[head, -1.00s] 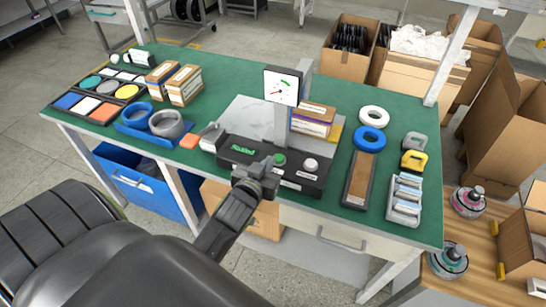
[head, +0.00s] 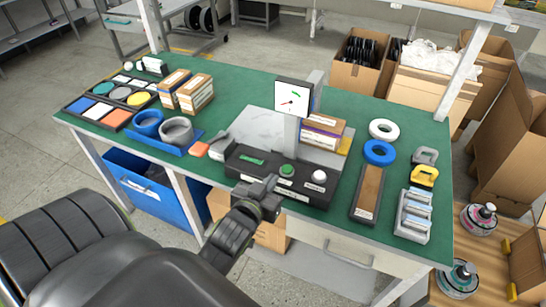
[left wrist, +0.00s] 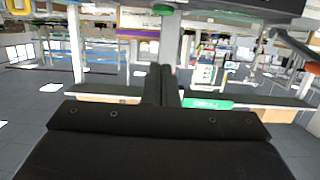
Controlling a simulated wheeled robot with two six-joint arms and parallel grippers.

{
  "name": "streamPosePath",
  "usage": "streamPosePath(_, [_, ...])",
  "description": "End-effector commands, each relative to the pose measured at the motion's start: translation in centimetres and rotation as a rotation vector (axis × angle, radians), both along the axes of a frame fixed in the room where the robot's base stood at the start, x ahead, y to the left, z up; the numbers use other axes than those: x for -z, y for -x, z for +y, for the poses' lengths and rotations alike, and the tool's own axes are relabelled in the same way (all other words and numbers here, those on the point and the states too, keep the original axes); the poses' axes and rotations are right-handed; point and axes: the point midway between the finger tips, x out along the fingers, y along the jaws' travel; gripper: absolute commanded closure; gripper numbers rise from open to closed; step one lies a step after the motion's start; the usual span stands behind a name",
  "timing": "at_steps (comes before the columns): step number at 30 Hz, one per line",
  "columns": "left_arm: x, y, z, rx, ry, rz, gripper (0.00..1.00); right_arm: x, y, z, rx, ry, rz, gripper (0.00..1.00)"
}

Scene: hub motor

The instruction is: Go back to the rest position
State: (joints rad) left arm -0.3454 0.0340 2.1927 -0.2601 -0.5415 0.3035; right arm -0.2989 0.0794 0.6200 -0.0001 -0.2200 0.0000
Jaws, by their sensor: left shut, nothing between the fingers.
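My left gripper (head: 268,190) is in the head view, just in front of the black control box (head: 262,170) at the table's front edge. Its fingers are shut with nothing between them. The shut fingers (left wrist: 164,85) also show in the left wrist view. The box carries a green button (head: 287,170), a white button (head: 319,177) and a small green display (head: 252,159). The gripper looks apart from the buttons. My right gripper is not in view.
The green table (head: 240,90) holds a dial gauge (head: 292,97), a blue tray (head: 150,138) with rings, small boxes (head: 196,93) and a grey rack (head: 412,216). Cardboard boxes (head: 430,95) stand behind at right. The floor (head: 50,150) at left is clear.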

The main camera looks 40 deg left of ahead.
Motion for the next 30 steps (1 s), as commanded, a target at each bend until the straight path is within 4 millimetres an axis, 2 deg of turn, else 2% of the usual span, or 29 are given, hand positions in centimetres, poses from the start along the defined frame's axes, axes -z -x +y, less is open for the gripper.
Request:
streamPosePath(8, [0.0, 0.0, 0.0, -0.001, -0.001, 0.003, 1.00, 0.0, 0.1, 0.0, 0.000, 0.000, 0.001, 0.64])
streamPosePath(13, [1.4, 1.6, 0.5, -0.016, 0.000, 0.107, 1.00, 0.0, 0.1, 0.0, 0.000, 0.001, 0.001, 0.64])
streamPosePath(17, [3.8, 5.0, 1.1, -0.031, 0.003, 0.301, 1.00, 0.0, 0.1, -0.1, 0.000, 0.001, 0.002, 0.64])
streamPosePath(21, [6.1, 9.5, 1.3, -0.024, 0.006, 0.535, 1.00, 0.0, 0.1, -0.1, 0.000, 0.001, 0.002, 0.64])
streamPosePath(30, [8.2, 17.9, 0.6, 0.037, 0.015, 0.908, 1.00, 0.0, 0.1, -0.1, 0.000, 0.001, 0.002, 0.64])
